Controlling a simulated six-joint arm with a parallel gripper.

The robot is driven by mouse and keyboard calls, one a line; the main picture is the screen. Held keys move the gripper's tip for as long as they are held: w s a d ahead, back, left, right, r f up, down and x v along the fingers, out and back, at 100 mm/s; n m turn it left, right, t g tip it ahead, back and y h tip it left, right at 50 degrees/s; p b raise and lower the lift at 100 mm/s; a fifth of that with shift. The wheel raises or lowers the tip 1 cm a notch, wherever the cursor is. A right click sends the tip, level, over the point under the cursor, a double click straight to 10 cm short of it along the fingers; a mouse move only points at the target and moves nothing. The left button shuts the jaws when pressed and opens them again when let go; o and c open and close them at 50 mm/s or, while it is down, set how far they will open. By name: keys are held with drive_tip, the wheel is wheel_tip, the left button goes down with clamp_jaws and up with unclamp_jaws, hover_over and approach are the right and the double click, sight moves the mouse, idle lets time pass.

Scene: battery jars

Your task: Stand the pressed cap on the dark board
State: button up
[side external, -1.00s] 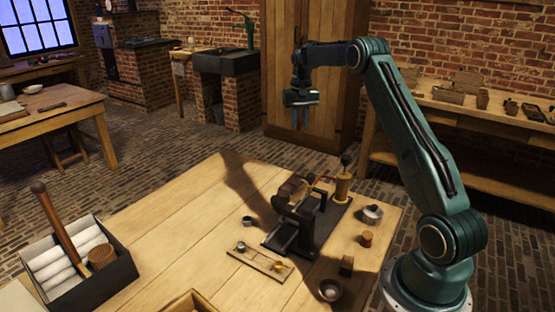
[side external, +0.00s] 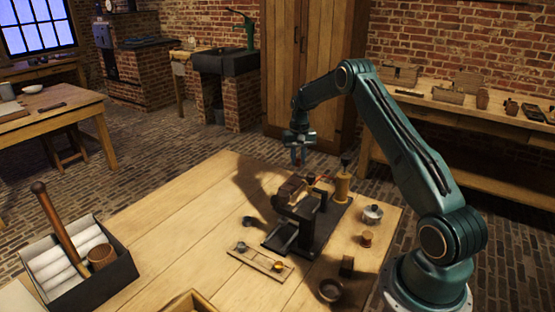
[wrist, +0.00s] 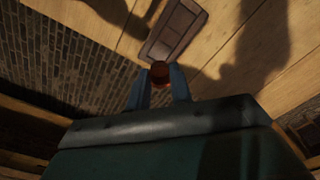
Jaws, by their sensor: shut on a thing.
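My gripper (wrist: 158,80) is shut on a small reddish-brown round cap (wrist: 160,70), held between its blue fingertips. In the side view, my gripper (side external: 297,158) is in the air beyond the far part of the bench, and the cap is barely visible there. In the wrist view, a dark brown board (wrist: 172,32) with a lighter rim line lies on the bench near its edge, just above the cap in the picture. The cap appears above the bench, apart from the board. In the side view, the board is hard to tell from the shadow at the far edge.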

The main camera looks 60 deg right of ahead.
sight(298, 165)
drive_tip(key=shift+f, duration=0.7)
drive_tip(key=shift+f, duration=0.15)
drive_tip(key=shift+f, duration=2)
drive_tip(key=shift+f, duration=0.1)
drive_tip(key=o, duration=0.9)
wheel_tip(298, 165, up, 12)
drive_tip(key=shift+r, duration=0.15)
